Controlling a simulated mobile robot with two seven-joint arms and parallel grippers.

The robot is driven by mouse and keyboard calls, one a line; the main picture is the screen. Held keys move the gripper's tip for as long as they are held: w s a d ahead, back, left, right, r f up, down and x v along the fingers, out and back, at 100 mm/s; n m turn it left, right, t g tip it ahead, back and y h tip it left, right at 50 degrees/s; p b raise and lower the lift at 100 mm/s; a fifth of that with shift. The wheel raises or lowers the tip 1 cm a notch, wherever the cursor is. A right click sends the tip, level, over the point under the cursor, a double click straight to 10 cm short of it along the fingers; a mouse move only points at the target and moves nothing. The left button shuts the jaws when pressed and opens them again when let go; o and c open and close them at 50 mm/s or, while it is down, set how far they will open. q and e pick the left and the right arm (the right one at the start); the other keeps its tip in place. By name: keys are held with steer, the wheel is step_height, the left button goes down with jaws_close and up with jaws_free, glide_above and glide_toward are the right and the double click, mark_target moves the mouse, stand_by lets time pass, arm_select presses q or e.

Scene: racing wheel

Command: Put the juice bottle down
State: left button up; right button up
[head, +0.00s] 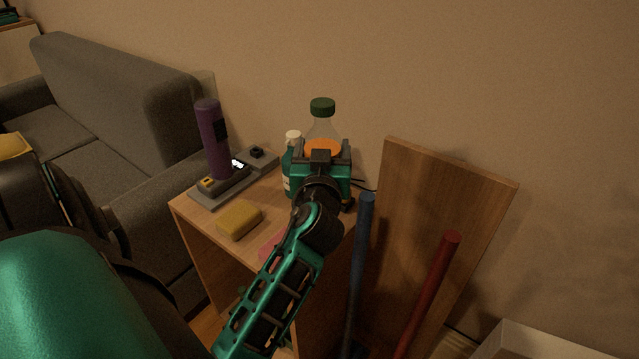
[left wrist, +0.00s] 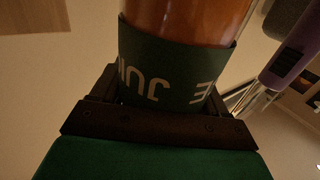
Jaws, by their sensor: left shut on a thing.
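The juice bottle (head: 323,125) has a dark green cap, a clear upper part and orange juice inside. It is upright over the back of the wooden cabinet top (head: 264,196). My left gripper (head: 322,152) is shut on it from the front. In the left wrist view the jaws (left wrist: 163,95) close around the dark green label of the bottle (left wrist: 180,62), with its white lettering upside down. The gripper hides the bottle's base in the head view, so I cannot tell whether it touches the cabinet top. My right gripper is not in view.
A teal bottle with a white cap (head: 287,174) stands close left of the gripper. A yellow block (head: 240,219) and a grey device with a purple cylinder (head: 211,140) are to the left. A pink item (head: 270,245) lies partly behind my arm. Blue (head: 360,250) and red (head: 430,285) poles stand right.

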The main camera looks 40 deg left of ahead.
arm_select(q)
step_height(320, 180, down, 3)
steer(key=shift+f+b, duration=0.1)
steer(key=shift+b, duration=0.3)
steer(key=shift+f, duration=0.2)
step_height(320, 180, down, 5)
steer(key=b, duration=0.2)
steer(key=shift+b, duration=0.4)
steer(key=shift+f, duration=0.45)
steer(key=o, duration=1)
steer(key=shift+o, duration=0.6)
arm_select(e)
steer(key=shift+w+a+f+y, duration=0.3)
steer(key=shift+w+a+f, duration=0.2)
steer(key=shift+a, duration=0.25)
arm_select(q)
steer(key=shift+r, duration=0.1)
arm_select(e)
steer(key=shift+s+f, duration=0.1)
